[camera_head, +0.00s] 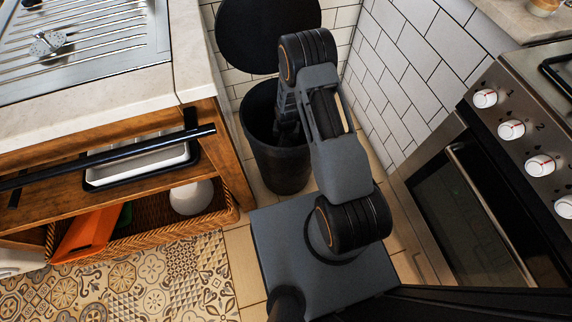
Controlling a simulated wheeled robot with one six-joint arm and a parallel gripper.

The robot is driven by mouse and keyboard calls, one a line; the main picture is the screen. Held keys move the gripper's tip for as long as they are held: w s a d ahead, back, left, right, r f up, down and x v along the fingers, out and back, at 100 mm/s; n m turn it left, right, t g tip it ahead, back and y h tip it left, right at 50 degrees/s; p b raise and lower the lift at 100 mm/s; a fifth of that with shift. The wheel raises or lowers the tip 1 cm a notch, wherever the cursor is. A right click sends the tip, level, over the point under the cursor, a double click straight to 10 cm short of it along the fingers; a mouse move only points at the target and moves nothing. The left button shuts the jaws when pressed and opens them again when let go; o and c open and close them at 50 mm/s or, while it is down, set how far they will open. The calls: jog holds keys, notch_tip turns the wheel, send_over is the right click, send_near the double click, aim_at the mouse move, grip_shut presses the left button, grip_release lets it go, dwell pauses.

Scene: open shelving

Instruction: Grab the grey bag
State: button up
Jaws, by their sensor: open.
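No grey bag can be made out in this view. A dark, round bin (278,170) stands in the corner between the cabinet and the tiled wall, with its round black lid (262,32) raised behind it. My arm reaches over the bin and hides much of its mouth. My gripper (288,133) points down at the bin's mouth, dark against the dark inside. It is open; I see nothing between its fingers. The inside of the bin is too dark and too covered to tell what it holds.
A wooden cabinet with a steel sink (85,45) and a black rail (105,158) is at left. Under it a wicker basket (150,236) holds an orange item (88,232) and a white round item (192,197). A steel oven (470,200) stands at right, beside a narrow strip of floor.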

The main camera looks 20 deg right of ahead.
aim_at(285, 145)
jog(key=f+b, duration=0.2)
jog(key=f, duration=0.3)
jog(key=shift+a+f, duration=0.1)
jog(key=shift+a, duration=0.1)
grip_shut()
dwell(0.3)
jog(key=shift+w, duration=0.1)
